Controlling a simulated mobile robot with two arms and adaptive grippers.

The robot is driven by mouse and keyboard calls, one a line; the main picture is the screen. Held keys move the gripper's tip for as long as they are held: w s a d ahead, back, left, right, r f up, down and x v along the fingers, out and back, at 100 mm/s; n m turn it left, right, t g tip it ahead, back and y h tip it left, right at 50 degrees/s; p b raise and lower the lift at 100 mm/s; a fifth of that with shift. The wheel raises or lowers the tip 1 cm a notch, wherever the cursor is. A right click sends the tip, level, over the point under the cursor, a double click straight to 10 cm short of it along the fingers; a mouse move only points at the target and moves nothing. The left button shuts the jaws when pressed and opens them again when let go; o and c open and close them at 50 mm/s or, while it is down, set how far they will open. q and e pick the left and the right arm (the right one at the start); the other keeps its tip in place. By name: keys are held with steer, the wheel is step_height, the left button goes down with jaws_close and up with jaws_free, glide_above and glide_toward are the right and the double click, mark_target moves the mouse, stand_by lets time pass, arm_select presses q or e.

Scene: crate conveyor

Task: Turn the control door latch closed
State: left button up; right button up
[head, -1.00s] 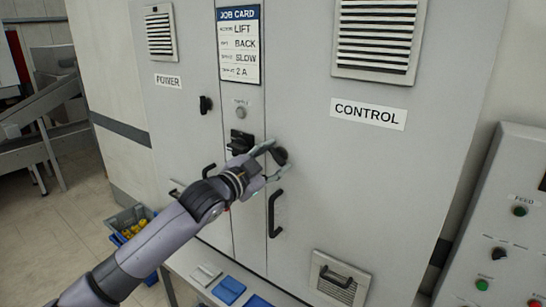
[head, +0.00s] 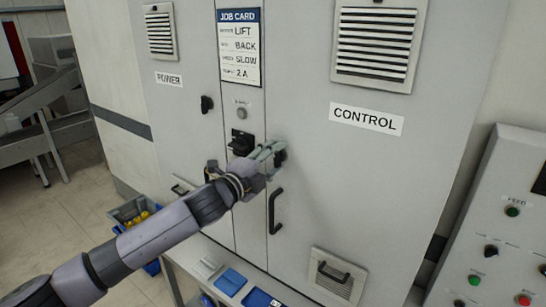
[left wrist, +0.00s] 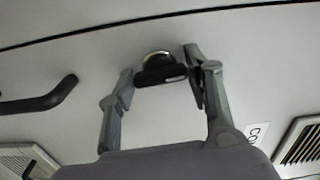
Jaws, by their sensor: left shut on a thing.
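The control door (head: 340,190) is a large grey cabinet door, closed as far as I can see, with a CONTROL label (head: 366,119). Its latch (head: 281,158) is a small black knob near the door's left edge, partly hidden by my fingers. In the left wrist view the latch (left wrist: 160,74) is a black bar on a silver round base, lying nearly level, between the two fingers. My left gripper (head: 273,153) is shut on the latch; it also shows in the left wrist view (left wrist: 160,78). My right gripper is not in view.
A black door handle (head: 274,211) sticks out just below the latch. A black switch (head: 242,143) sits left of my gripper, on the narrow panel under the job card (head: 239,60). A grey control panel (head: 488,235) stands at the right. A blue bin (head: 152,267) is at lower left.

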arm_select(q)
steer(key=shift+m, duration=0.5)
steer(key=o, duration=1.1)
steer(key=shift+o, duration=0.2)
steer(key=v, duration=1.2)
steer(key=shift+f, duration=0.1)
